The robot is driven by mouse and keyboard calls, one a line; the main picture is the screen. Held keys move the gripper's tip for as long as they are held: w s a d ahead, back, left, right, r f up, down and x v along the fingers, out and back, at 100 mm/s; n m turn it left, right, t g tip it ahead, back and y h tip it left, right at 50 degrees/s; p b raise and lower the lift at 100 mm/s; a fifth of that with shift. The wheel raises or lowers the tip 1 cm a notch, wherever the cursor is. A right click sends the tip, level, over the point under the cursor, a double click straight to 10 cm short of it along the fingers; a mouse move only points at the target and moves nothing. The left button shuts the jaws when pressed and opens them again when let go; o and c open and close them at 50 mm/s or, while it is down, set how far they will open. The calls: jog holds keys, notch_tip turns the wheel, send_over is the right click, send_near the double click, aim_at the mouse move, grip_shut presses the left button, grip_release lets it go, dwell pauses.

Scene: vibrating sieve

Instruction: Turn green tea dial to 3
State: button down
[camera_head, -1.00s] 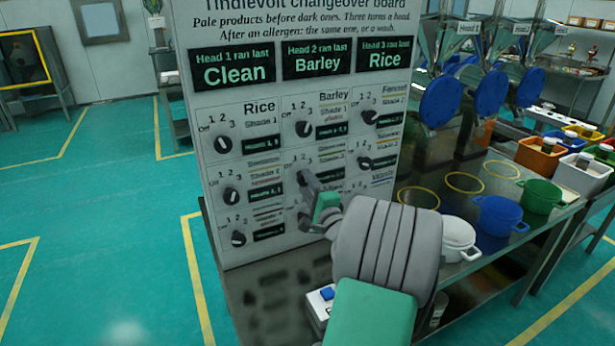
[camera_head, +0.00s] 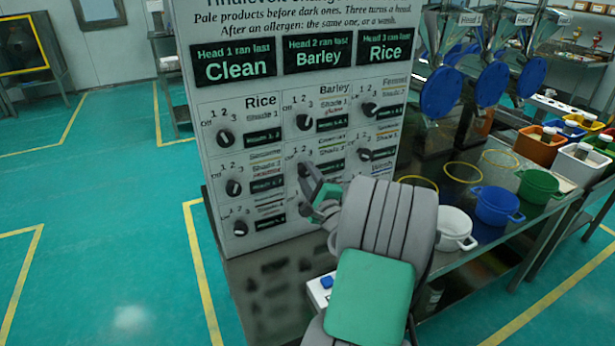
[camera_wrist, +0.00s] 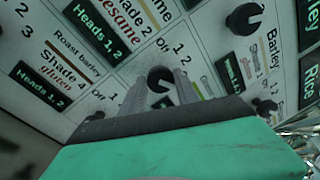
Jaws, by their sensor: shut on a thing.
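The changeover board (camera_head: 290,20) stands upright with rows of black dials, each marked Off, 1, 2, 3. My gripper (camera_head: 312,184) is at the middle column, in its lower part, and hides some of the dials and labels there. In the wrist view, my gripper (camera_wrist: 160,86) has its two grey fingers on either side of a black dial (camera_wrist: 160,78) and is shut on it. "Off", "1" and "2" show beside this dial. Its product name and its pointer's exact setting cannot be read clearly. I cannot make out a green tea label.
Neighbouring dials stand close by, including one in the wrist view (camera_wrist: 245,18) and the Rice dial (camera_head: 225,137). To the right, a table holds a white pot (camera_head: 455,230), a blue pot (camera_head: 496,205) and a green pot (camera_head: 538,186). Open floor lies left.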

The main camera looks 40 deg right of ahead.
jog(key=c, duration=0.9)
grip_release()
jog(key=b+v, duration=0.2)
jog(key=v, duration=0.5)
jog(key=shift+s+a, duration=0.15)
jog(key=shift+s, duration=0.25)
